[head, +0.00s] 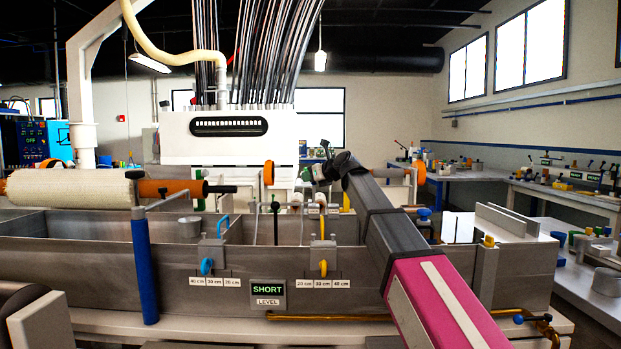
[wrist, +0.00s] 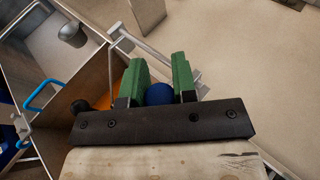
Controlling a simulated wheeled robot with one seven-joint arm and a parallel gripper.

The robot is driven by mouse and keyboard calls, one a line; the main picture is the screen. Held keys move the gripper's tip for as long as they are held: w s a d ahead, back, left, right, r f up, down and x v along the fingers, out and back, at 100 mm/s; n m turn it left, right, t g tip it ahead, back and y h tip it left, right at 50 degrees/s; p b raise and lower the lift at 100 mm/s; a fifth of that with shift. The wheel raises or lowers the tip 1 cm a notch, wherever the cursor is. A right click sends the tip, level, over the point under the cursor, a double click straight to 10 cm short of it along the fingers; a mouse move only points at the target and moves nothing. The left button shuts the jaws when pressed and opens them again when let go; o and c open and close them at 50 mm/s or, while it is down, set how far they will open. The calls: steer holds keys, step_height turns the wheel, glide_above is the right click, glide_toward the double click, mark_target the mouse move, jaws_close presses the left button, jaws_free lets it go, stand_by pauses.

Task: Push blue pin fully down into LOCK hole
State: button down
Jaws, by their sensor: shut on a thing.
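In the wrist view, my gripper (wrist: 159,80) has its two green fingers closed on the round blue head of the blue pin (wrist: 159,95). The pin's shaft is hidden behind the gripper's dark bar and fingers. In the head view, my gripper (head: 314,173) is at the end of my arm, above the far part of the metal bath. The pin cannot be made out there.
The metal bath (head: 100,255) spans the front, with a blue knob (head: 207,266), a yellow knob (head: 323,267) and a SHORT level sign (head: 267,294). A white roller (head: 70,188) lies at the left. In the wrist view, a blue handle (wrist: 42,95) is at the left.

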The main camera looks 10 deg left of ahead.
steer(key=shift+f, duration=2.55)
steer(key=c, duration=0.8)
jaws_free()
steer(key=v, duration=1.1)
steer(key=shift+w, duration=0.1)
